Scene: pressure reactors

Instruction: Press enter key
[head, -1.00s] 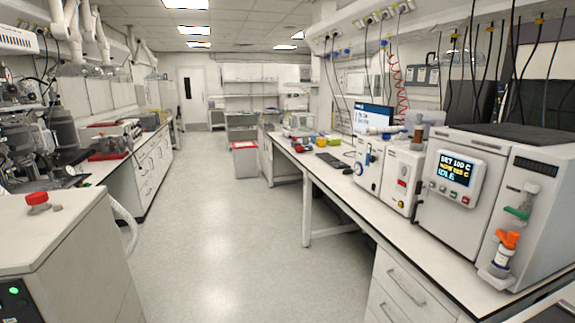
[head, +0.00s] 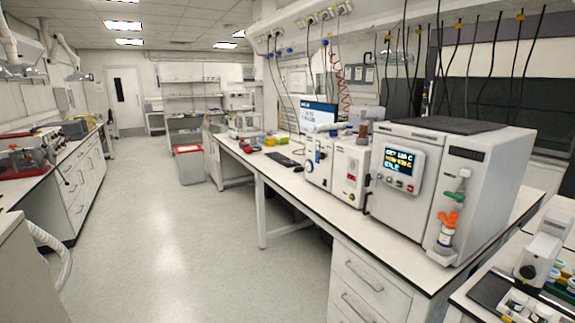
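A dark keyboard (head: 283,159) lies on the long white bench right of centre, in front of a monitor (head: 318,114) with a lit blue and white screen. Its single keys are too small to tell apart, so I cannot make out an enter key on it. A large white instrument (head: 408,205) stands nearer on the same bench. It has a lit display (head: 398,161) with white, yellow and cyan text, and a row of small buttons (head: 399,184) below it, whose labels I cannot read. Neither of my grippers is in view.
White instruments (head: 342,167) stand between the keyboard and the large instrument. Drawers (head: 370,285) fill the bench's near end. A second bench with a microscope-like device (head: 543,250) is at the right edge. The grey floor (head: 175,220) in the aisle is clear.

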